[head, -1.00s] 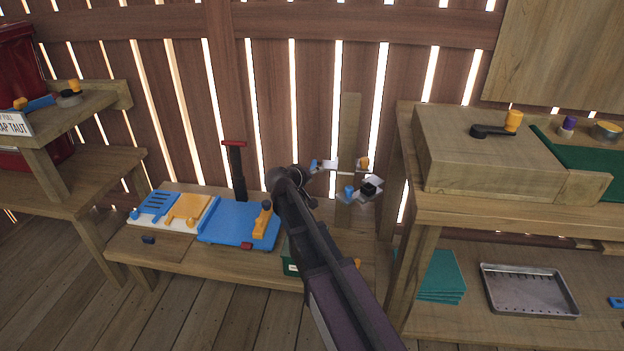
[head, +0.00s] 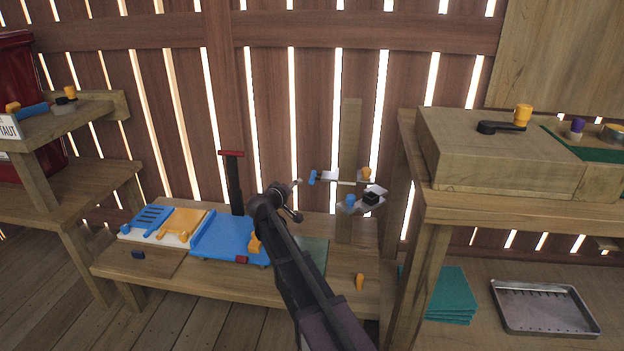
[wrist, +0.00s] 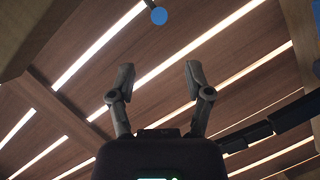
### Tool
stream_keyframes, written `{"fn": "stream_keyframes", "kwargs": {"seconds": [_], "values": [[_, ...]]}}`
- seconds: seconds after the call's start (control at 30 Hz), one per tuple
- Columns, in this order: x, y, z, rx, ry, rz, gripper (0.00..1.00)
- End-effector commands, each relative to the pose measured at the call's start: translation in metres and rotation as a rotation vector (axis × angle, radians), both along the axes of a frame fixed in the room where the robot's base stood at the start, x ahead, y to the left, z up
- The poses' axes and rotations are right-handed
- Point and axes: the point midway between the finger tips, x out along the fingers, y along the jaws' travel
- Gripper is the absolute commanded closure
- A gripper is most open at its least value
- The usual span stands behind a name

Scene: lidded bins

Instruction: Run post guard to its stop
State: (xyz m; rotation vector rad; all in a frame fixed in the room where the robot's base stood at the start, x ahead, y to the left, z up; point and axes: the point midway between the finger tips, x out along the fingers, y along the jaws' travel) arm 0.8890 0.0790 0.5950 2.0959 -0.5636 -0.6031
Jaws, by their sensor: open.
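A wooden post (head: 349,135) stands against the slatted wall behind the low bench. It carries small pale fittings with a blue knob (head: 314,177) on the left, an orange knob (head: 366,173), a lower blue knob (head: 350,201) and a black block (head: 371,198). I cannot tell which of these parts is the guard. My gripper (head: 299,199) is just left of these fittings, apart from them and empty. In the wrist view my gripper (wrist: 157,74) has its two fingers spread, with nothing between them. A round blue knob (wrist: 158,16) shows ahead of the fingers at the top edge.
The low bench (head: 200,275) holds a blue sliding board (head: 222,236), an orange plate (head: 184,222) and an upright dark lever with a red handle (head: 231,153). A taller workbench (head: 500,210) is close on the right.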

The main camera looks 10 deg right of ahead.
Motion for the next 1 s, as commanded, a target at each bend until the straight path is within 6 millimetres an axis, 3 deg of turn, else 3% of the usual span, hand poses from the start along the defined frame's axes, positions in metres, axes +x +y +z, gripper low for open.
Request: {"fn": "stream_keyframes", "kwargs": {"seconds": [0.37,1.0], "values": [[0.013,-0.009,-0.004,0.000,0.001,-0.002,0.35],[0.085,-0.061,-0.024,0.001,0.000,-0.001,0.35]]}}
